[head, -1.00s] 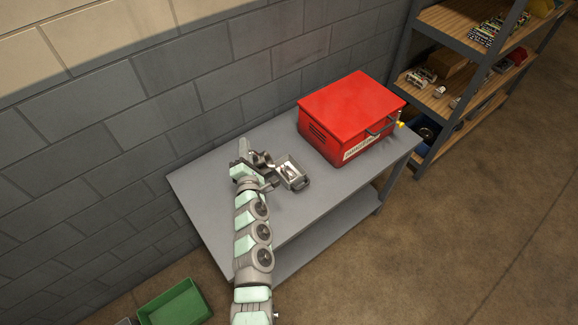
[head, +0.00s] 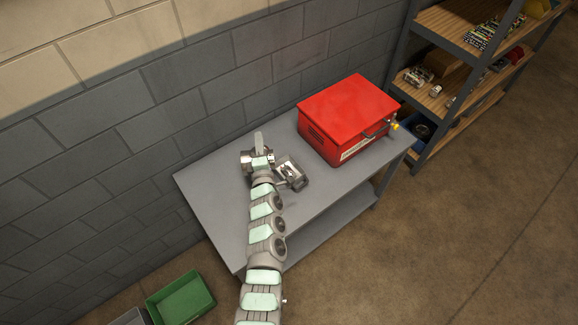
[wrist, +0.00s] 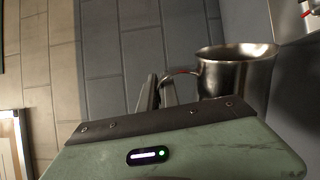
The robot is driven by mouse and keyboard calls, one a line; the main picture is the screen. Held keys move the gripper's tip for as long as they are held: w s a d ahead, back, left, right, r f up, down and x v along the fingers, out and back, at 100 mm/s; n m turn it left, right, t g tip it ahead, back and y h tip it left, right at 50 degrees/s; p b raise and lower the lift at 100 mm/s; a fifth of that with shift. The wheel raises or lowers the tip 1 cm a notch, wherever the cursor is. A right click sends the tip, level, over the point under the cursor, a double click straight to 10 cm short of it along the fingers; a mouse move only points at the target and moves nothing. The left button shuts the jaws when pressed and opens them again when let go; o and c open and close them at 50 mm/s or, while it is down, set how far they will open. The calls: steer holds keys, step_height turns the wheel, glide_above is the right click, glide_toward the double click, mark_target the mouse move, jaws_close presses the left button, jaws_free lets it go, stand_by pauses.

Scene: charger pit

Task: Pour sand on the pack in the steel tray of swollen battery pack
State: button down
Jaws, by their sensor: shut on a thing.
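A metal cup (wrist: 232,75) shows in the wrist view. My gripper (wrist: 165,92) is shut on its handle side. Against the turned brick courses the cup looks tipped well over on its side; its inside and any sand are hidden. In the head view my gripper is over the table, just left of the small steel tray (head: 301,183). Shiny metal, probably the cup, overlaps the tray's left part there. The pack in the tray cannot be made out. A pale metal edge with a red detail at the wrist view's top right may be the tray.
A red box (head: 347,105) with a front handle stands at the right of the grey table (head: 325,205). The brick wall is close behind. Wooden shelves (head: 440,95) stand at the right. A green bin (head: 180,299) is on the floor at lower left.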

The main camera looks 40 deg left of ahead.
steer(key=shift+w+d+m+p, duration=0.7)
steer(key=shift+w+m, duration=0.1)
steer(key=shift+m, duration=0.2)
stand_by(0.8)
steer(key=shift+w+d+r+m+p, duration=0.3)
steer(key=shift+w+d+m+p, duration=0.25)
steer(key=shift+p, duration=0.3)
steer(key=shift+w+d+r+m+p, duration=0.3)
steer(key=shift+w+m+p, duration=0.3)
steer(key=shift+p, duration=0.25)
stand_by(2.6)
steer(key=shift+s+f, duration=0.1)
